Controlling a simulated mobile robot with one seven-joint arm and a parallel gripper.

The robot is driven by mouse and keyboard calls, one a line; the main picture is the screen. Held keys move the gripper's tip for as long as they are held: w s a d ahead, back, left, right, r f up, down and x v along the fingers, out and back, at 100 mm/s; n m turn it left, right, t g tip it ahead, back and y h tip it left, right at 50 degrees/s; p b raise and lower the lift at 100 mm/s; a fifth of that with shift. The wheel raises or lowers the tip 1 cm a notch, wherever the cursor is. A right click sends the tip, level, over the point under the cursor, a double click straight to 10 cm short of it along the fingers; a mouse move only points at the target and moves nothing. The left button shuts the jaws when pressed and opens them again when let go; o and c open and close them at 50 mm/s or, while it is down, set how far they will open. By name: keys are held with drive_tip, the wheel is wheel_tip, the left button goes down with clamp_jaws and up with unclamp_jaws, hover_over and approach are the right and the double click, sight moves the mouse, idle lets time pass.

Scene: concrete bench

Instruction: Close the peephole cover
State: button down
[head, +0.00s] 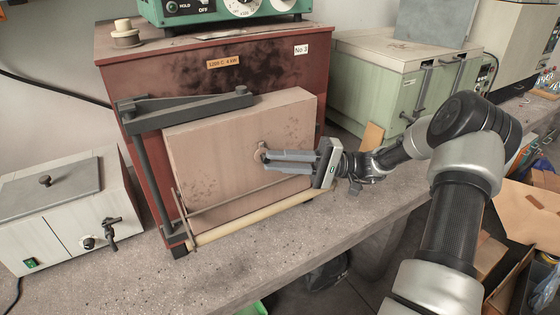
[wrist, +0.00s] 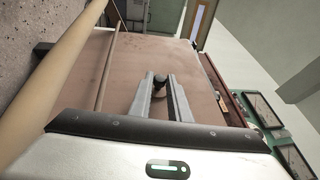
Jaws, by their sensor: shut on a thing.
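The kiln (head: 215,75) is a dark red box on the bench with a thick pinkish brick door (head: 220,135) at its front. The round peephole cover (head: 259,153) is a small disc near the middle of the door face, partly hidden by my fingers. My gripper (head: 266,160) reaches in from the right, its fingertips at the cover. In the wrist view my two fingers close on a small dark knob (wrist: 160,81) in front of the door face. How the cover sits over the hole cannot be told.
A pale wooden bar (head: 250,217) runs along the door's lower edge, with a thin rod (head: 240,205) above it. A dark metal hinge frame (head: 145,170) is on the door's left. A grey-white box (head: 60,205) stands left, a pale green one (head: 390,80) right. The front bench strip is clear.

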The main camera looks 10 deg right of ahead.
drive_tip(key=shift+a+r, duration=0.1)
drive_tip(key=c, duration=1.7)
unclamp_jaws()
drive_tip(key=shift+o, duration=0.2)
drive_tip(key=v, duration=1.7)
drive_tip(key=shift+d+b, duration=0.2)
drive_tip(key=shift+b, duration=0.25)
